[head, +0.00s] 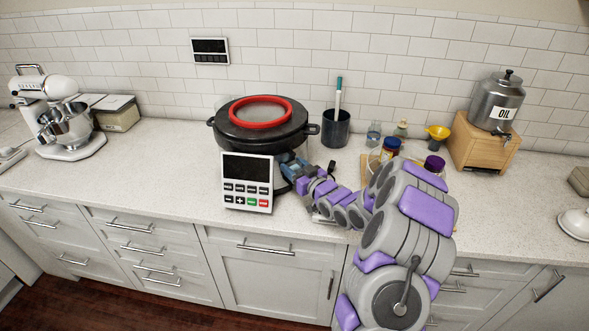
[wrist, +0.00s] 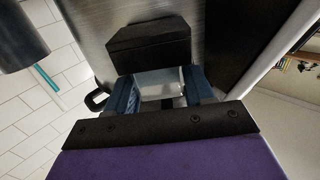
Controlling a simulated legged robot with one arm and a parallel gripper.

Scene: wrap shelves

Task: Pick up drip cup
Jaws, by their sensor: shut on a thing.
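My gripper (wrist: 162,98) has its two dark blue fingers on either side of a small pale grey, box-like piece, which looks like the drip cup (wrist: 160,82). A black block (wrist: 150,42) sits just beyond it, against a brushed steel surface. In the head view my gripper (head: 291,166) is beside the right edge of the control panel (head: 247,182), low in front of the black round cooker (head: 262,128). The drip cup cannot be made out in the head view. Whether it touches the steel surface is unclear.
A red ring (head: 260,101) lies on top of the cooker. A dark utensil pot (head: 336,130) stands to its right, with jars and a yellow funnel (head: 438,131) farther along. An oil dispenser (head: 497,102) on a wooden stand (head: 482,150) is at right.

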